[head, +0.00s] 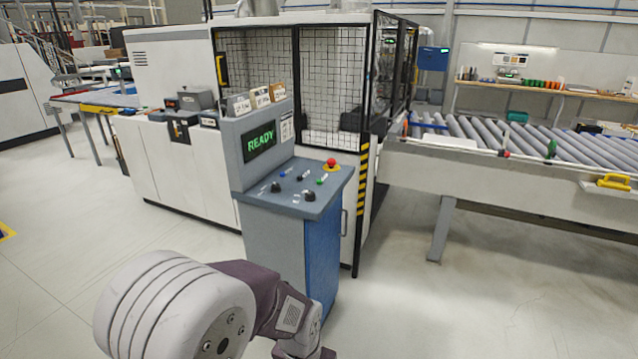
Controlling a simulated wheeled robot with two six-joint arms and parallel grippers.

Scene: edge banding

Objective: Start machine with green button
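The sloped top carries a red mushroom button (331,163) on a yellow base, dark knobs, a small blue button (282,173) and what looks like a small green button (320,181). The small controls are hard to make out. One of my arms shows at the bottom, in front of the console and apart from its top. Neither gripper's fingers show.
The machine's mesh guard (335,80) rises behind the console, with a black and yellow striped post (363,182) at its right. A roller conveyor (500,135) extends to the right. The floor in front and at right is clear.

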